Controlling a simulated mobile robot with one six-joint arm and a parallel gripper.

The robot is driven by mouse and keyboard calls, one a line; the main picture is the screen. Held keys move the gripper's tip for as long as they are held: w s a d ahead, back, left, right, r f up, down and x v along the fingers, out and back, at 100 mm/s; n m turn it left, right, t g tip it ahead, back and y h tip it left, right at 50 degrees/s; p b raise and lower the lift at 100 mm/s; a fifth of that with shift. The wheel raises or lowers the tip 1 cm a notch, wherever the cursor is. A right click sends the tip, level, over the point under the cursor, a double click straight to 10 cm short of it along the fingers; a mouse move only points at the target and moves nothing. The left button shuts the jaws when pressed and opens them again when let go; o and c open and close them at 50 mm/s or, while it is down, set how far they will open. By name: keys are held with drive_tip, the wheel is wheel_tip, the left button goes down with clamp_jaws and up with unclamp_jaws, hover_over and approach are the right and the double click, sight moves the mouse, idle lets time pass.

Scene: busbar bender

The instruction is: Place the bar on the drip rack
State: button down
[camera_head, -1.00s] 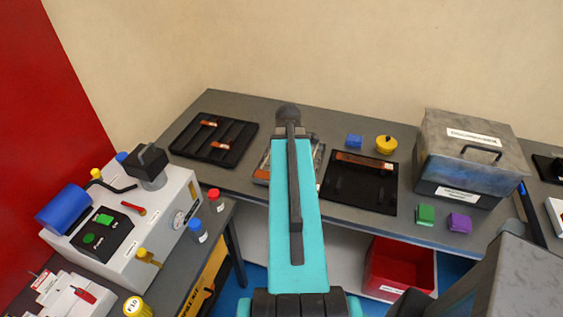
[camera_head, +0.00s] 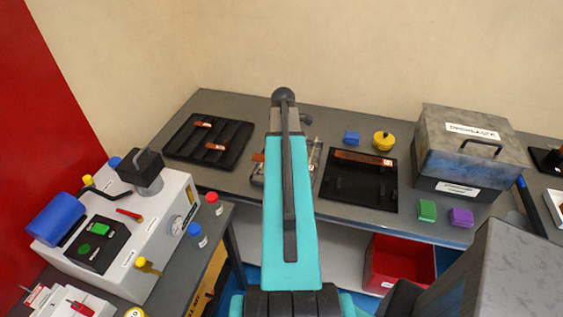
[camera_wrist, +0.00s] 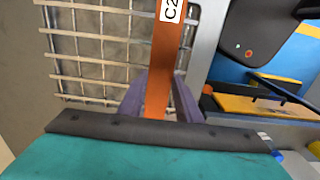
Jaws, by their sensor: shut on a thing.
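A copper-orange bar (camera_wrist: 165,60) with a white label reading "C2" is gripped in my gripper (camera_wrist: 160,92), whose purple-grey fingers stand on both sides of it. Behind the bar in the wrist view is a metal wire grid in a grey frame, the drip rack (camera_wrist: 95,50). In the head view the rack (camera_head: 313,158) lies on the bench, partly hidden by my teal arm. An orange end of the bar (camera_head: 258,157) shows left of the arm, over the rack's left side. My gripper itself is hidden there. Whether the bar touches the grid cannot be told.
A black tray (camera_head: 180,143) with two labelled bars lies to the left, and a black tray (camera_head: 345,190) with one bar to the right. The bending machine (camera_head: 150,225) is front left.

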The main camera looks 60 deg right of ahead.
drive_tip(key=shift+s+f+b, duration=0.1)
drive_tip(key=shift+f+b, duration=0.95)
drive_tip(key=shift+f, duration=0.7)
drive_tip(key=shift+a+f, duration=0.1)
drive_tip(key=c, duration=1.3)
unclamp_jaws()
drive_tip(key=shift+r+b, duration=1.9)
drive_tip(key=shift+r, duration=4.25)
